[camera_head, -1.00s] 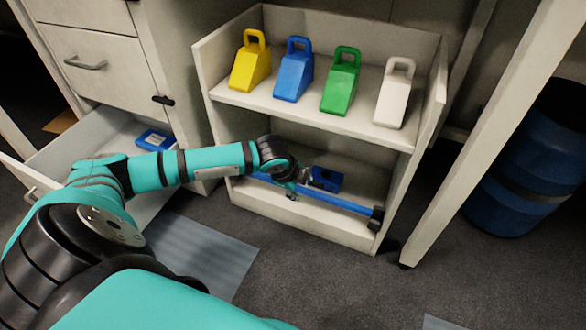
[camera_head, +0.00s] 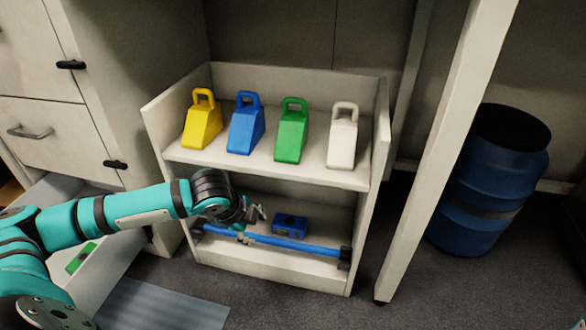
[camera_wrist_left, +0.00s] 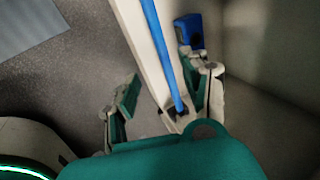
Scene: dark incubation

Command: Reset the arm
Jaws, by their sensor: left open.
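My left arm (camera_head: 140,205) reaches in from the left to the lower shelf. Its gripper (camera_head: 250,216) is at the shelf's front, left of a small blue box (camera_head: 290,226) and above a blue bar (camera_head: 295,245) running along the front. In the left wrist view the fingers (camera_wrist_left: 165,90) are spread open with nothing gripped. The bar (camera_wrist_left: 165,55) shows between them and the blue box (camera_wrist_left: 188,30) lies beyond the right finger. My right gripper is not in view.
Yellow (camera_head: 202,122), blue (camera_head: 246,127), green (camera_head: 291,133) and white (camera_head: 342,138) handled blocks stand on the upper shelf. An open drawer (camera_head: 110,262) holding a green item (camera_head: 80,257) is at left. A table leg (camera_head: 440,160) and blue barrel (camera_head: 490,190) are at right.

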